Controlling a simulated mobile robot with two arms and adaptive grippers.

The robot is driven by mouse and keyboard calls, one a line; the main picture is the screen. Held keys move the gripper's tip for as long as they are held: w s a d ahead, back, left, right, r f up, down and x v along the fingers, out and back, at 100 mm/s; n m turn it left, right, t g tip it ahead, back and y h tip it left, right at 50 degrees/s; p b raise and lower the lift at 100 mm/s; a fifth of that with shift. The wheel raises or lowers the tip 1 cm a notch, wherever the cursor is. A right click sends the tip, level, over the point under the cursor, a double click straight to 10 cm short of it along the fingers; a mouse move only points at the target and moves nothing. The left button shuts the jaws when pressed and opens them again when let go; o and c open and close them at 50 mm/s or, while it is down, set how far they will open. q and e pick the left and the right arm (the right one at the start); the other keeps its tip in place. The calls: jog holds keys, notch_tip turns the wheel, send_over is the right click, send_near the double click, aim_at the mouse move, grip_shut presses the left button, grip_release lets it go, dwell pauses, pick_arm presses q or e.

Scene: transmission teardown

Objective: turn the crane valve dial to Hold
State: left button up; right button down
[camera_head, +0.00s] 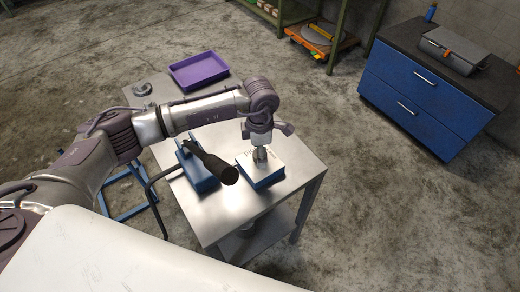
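A blue box with a white top plate (244,160) stands on the steel table. Dark lettering on the plate is partly covered and I can read only its start, "Pr". My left arm comes in from the left and bends down over this box. My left gripper (261,157) points down at the middle of the plate, where the dial is hidden or too small to make out. I cannot tell whether the fingers touch it or whether they are open. My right gripper is out of view.
A blue unit (196,171) with a thick black handle (217,166) stands close left of the box. A purple tray (199,70) and a small round metal part (142,88) lie at the table's far end. The steel table's (225,225) near part is bare. A blue cabinet (415,95) stands far right.

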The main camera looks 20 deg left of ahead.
pick_arm(q)
jog(key=shift+c, duration=0.5)
jog(key=c, duration=1)
jog(key=shift+c, duration=0.2)
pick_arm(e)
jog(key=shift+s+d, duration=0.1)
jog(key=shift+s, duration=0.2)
